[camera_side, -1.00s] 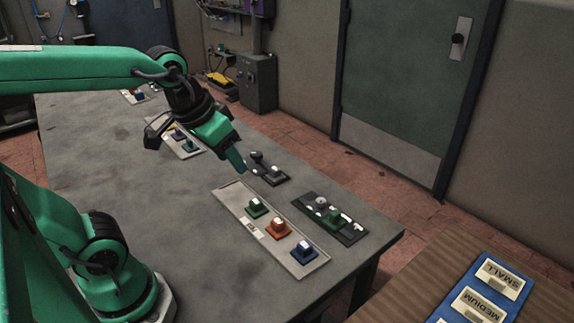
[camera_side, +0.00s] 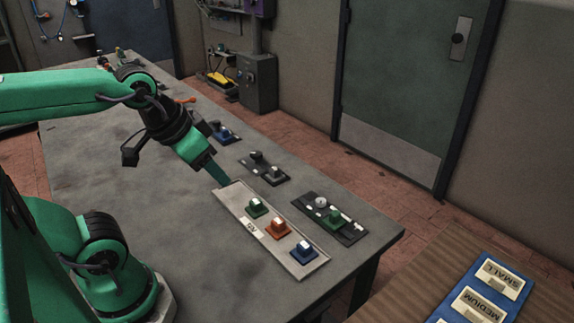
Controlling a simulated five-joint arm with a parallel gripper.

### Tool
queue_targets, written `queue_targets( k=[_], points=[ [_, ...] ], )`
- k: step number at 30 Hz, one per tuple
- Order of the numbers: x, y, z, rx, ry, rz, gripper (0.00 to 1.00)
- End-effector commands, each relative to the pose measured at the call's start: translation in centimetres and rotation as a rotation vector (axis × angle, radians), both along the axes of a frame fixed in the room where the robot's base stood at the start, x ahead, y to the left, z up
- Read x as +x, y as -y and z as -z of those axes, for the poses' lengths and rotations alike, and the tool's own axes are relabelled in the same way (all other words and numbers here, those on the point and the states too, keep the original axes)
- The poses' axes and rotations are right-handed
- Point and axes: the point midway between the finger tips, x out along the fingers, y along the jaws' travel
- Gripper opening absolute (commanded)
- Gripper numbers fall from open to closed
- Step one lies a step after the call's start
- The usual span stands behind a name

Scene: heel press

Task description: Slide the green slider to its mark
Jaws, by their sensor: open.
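A dark plate (camera_side: 350,233) at the right of the table carries a green block (camera_side: 334,219), with a round grey knob and white marks beside it. A second green block (camera_side: 257,207) stands on a long pale plate (camera_side: 232,196), in a row with an orange block (camera_side: 278,228) and a blue block (camera_side: 304,252). I cannot tell for sure which green block is the slider. My gripper (camera_side: 219,178) points down near the far left end of the pale plate, apart from both green blocks and holding nothing. Its jaws are open, though the gap hardly shows.
A dark plate with grey blocks (camera_side: 265,168) lies right of my gripper. A plate with a blue block (camera_side: 222,132) lies farther back. A side table (camera_side: 432,275) holds a blue board with SMALL and MEDIUM labels. The grey table's near middle is clear.

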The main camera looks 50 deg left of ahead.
Motion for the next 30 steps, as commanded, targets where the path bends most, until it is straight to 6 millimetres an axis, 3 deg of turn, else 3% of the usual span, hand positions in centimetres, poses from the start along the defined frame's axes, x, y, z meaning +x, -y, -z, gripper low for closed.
queue_targets(
  k=[8,14,30],
  points=[
    [0.6,0.1,-0.2,-0.001,-0.010,0.000,0.42],
    [2.5,0.3,-0.8,-0.006,-0.046,0.002,0.42],
    [11.7,1.9,-0.4,-0.016,-0.200,0.005,0.42]
  ],
)
